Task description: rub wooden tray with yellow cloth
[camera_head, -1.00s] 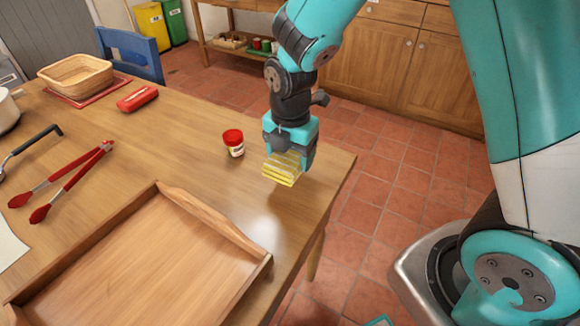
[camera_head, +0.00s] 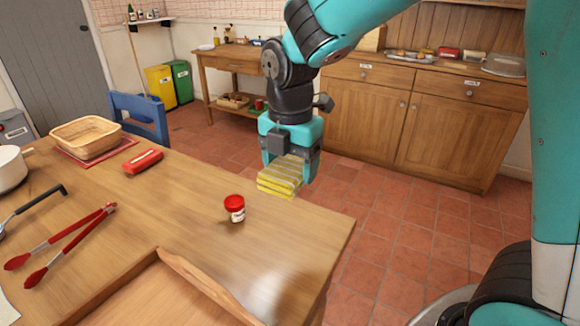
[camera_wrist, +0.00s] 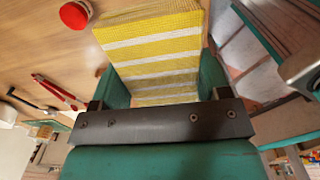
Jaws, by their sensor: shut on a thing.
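My gripper (camera_head: 289,168) is shut on the yellow cloth (camera_head: 280,180), which is folded and has pale stripes. It holds the cloth up in the air near the table's far right edge. In the wrist view the striped cloth (camera_wrist: 155,50) sticks out from between the green fingers. The wooden tray (camera_head: 150,297) lies on the table at the bottom of the head view, with its raised end wall (camera_head: 205,285) toward the right. Most of the tray is cut off by the frame. The cloth is apart from the tray.
A red-lidded jar (camera_head: 235,209) stands on the table (camera_head: 180,215) between cloth and tray; red tongs (camera_head: 65,243) lie left. A red case (camera_head: 143,161), wicker basket (camera_head: 86,138) and white pot (camera_head: 12,168) are farther back. A blue chair (camera_head: 140,115) stands behind.

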